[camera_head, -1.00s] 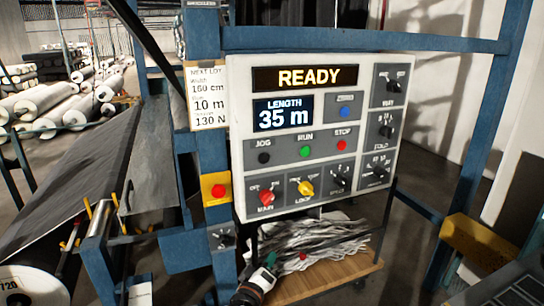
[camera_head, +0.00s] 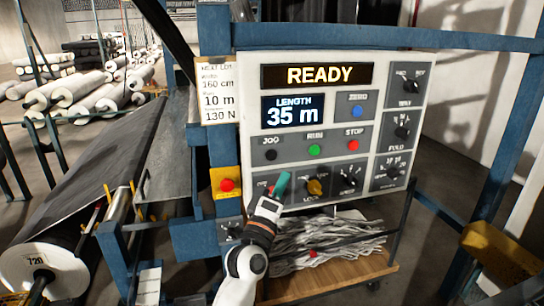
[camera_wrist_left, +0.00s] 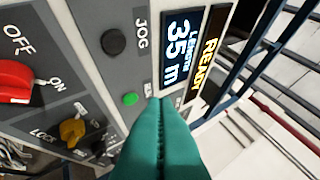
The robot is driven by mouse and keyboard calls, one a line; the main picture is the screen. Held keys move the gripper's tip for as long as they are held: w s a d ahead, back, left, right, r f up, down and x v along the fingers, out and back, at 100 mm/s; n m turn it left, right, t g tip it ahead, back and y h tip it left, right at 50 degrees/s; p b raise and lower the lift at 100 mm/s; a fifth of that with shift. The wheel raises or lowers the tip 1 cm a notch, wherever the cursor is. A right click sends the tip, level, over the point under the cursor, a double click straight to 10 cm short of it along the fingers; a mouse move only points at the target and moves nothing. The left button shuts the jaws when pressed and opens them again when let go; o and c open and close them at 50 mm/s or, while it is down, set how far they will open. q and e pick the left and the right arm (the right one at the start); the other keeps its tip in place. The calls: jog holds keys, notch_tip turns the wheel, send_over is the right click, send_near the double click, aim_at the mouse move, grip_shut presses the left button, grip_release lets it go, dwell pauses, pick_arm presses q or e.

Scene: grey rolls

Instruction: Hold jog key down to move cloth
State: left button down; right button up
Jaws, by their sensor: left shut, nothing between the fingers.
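The black JOG key (camera_head: 270,155) is at the left of the button row on the white control panel (camera_head: 300,220). In the left wrist view the JOG key (camera_wrist_left: 114,40) is uncovered, above and left of the fingertips. My left gripper (camera_head: 282,182) is in front of the panel's lower left, below the JOG key, with its green fingers shut and empty. In the wrist view the fingertips (camera_wrist_left: 160,104) are beside the green RUN button (camera_wrist_left: 130,98); contact cannot be told. Grey cloth (camera_head: 105,150) runs along the machine at left. My right gripper is out of view.
The display (camera_head: 315,75) reads READY and the length display (camera_head: 292,114) 35 m. The red STOP button (camera_head: 353,145) is right of RUN. Rotary switches line the panel's bottom and right side. A yellow box with a red button (camera_head: 227,184) sits left of the panel.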

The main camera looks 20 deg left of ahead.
aim_at(271, 155)
pick_arm(q)
jog(key=shift+w, duration=0.1)
jog(key=shift+w+a+b, duration=0.8)
jog(key=shift+w, duration=0.4)
jog(key=shift+w+a+b, duration=0.85)
jog(key=shift+w, duration=0.35)
jog(key=shift+w+a+b, duration=0.8)
jog(key=shift+w, duration=0.4)
jog(key=shift+w+a, duration=0.2)
jog(key=shift+w, duration=0.15)
